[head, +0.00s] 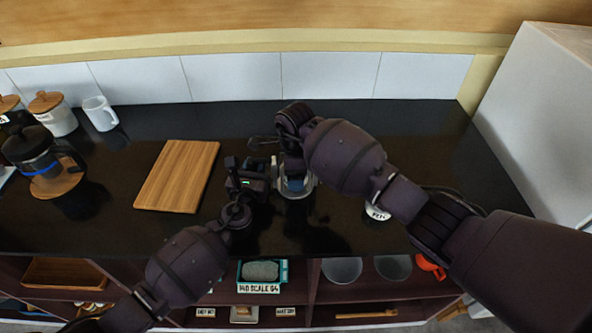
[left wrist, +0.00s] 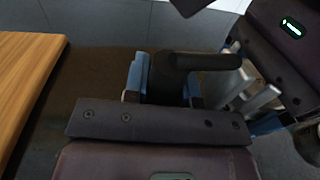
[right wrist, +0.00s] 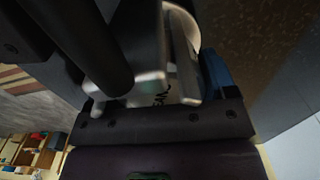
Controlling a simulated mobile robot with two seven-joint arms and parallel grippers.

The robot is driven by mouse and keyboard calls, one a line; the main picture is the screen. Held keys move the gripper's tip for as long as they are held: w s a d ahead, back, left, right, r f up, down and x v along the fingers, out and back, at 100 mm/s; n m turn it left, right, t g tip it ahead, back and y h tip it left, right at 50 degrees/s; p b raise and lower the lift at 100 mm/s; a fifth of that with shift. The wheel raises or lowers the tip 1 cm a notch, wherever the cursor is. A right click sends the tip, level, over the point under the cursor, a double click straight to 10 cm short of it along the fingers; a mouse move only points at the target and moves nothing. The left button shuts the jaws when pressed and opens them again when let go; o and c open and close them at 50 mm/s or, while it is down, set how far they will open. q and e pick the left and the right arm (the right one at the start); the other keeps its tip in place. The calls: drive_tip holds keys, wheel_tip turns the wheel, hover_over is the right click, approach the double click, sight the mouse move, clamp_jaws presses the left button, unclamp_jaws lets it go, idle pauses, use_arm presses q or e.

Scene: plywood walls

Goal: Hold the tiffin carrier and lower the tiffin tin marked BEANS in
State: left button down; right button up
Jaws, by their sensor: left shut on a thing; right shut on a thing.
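The tiffin carrier (head: 308,187) stands on the dark counter near the middle, a silver frame partly hidden by my grippers. Its silver bars (left wrist: 262,98) and a dark grip (left wrist: 205,61) show in the left wrist view. My left gripper (head: 262,178) is shut on the carrier from its left side. My right gripper (head: 291,165) is over the carrier, shut on a silver tin (right wrist: 180,85). The tin has dark lettering, too blurred to read, and sits close beside the frame bars. I cannot tell how deep it is in the frame.
Another tin (head: 378,211) with a partly hidden label sits under my right arm. A wooden board (head: 178,175) lies to the left. A coffee press (head: 38,158), a lidded jar (head: 54,114) and a white mug (head: 100,113) stand at far left. Shelves with bowls are below.

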use_arm(q)
drive_tip(key=shift+d+r, duration=0.2)
use_arm(e)
drive_tip(key=shift+s+f, duration=0.5)
drive_tip(key=shift+f, duration=0.4)
use_arm(q)
drive_tip(key=shift+r, duration=0.1)
use_arm(e)
drive_tip(key=o, duration=1)
drive_tip(key=shift+a, duration=0.1)
use_arm(q)
drive_tip(key=shift+w, duration=0.1)
use_arm(e)
drive_tip(key=shift+r, duration=0.1)
use_arm(q)
drive_tip(key=shift+w+a+f, duration=0.1)
drive_tip(key=shift+w+f, duration=0.15)
use_arm(e)
drive_tip(key=shift+w+r, duration=0.3)
drive_tip(key=shift+r, duration=0.65)
use_arm(q)
drive_tip(key=shift+s+a+f, duration=0.1)
use_arm(e)
drive_tip(key=shift+w+r, duration=0.1)
drive_tip(key=shift+r, duration=4)
use_arm(q)
drive_tip(key=shift+f, duration=0.1)
drive_tip(key=c, duration=0.8)
unclamp_jaws()
drive_tip(key=shift+c, duration=0.2)
